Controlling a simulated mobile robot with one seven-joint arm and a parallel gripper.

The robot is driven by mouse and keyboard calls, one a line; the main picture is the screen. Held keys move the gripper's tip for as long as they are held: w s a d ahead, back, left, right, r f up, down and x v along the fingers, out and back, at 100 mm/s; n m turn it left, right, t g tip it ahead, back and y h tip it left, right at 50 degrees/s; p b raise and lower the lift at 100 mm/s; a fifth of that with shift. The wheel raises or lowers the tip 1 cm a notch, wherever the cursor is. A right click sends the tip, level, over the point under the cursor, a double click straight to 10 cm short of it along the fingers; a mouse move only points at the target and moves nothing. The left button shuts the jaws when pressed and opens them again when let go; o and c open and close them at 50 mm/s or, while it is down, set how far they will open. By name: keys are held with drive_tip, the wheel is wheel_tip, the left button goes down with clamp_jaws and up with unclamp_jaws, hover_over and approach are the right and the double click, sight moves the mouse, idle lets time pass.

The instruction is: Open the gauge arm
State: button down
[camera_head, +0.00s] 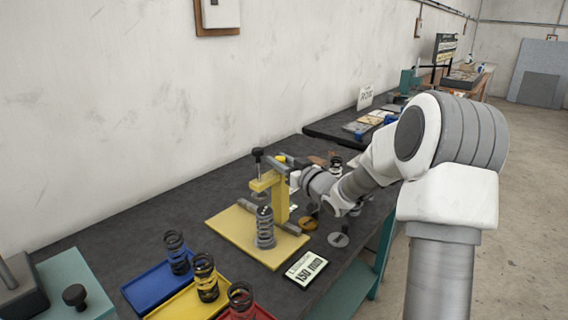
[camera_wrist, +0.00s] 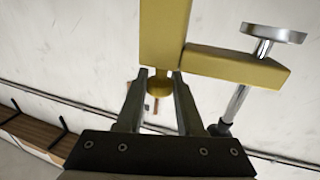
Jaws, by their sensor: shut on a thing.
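The yellow gauge stand (camera_head: 281,203) rises from a flat yellow base plate (camera_head: 232,228) on the dark bench. The gauge arm (camera_head: 264,184) reaches out to the left from the stand's top, with a black-knobbed spindle (camera_head: 257,153) through it. A grey coil spring (camera_head: 265,230) stands upright on the plate. In the wrist view the gauge arm (camera_wrist: 235,66) and its metal spindle (camera_wrist: 238,103) show at the right. My gripper (camera_wrist: 160,78) is shut on a round yellow knob (camera_wrist: 159,89) at the stand. In the head view my wrist hides the fingers.
Blue (camera_head: 150,288), yellow (camera_head: 190,303) and red (camera_head: 255,313) trays with dark springs lie at the front. A wall stands behind the bench.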

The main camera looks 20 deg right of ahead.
drive_tip(key=w+a+b, duration=0.1)
drive_tip(key=w+a, duration=0.6)
drive_tip(key=w, duration=0.3)
drive_tip(key=shift+w, duration=0.35)
drive_tip(key=c, duration=0.5)
unclamp_jaws()
drive_tip(key=shift+c, duration=0.2)
drive_tip(key=v, duration=1.7)
drive_tip(key=shift+s, duration=0.2)
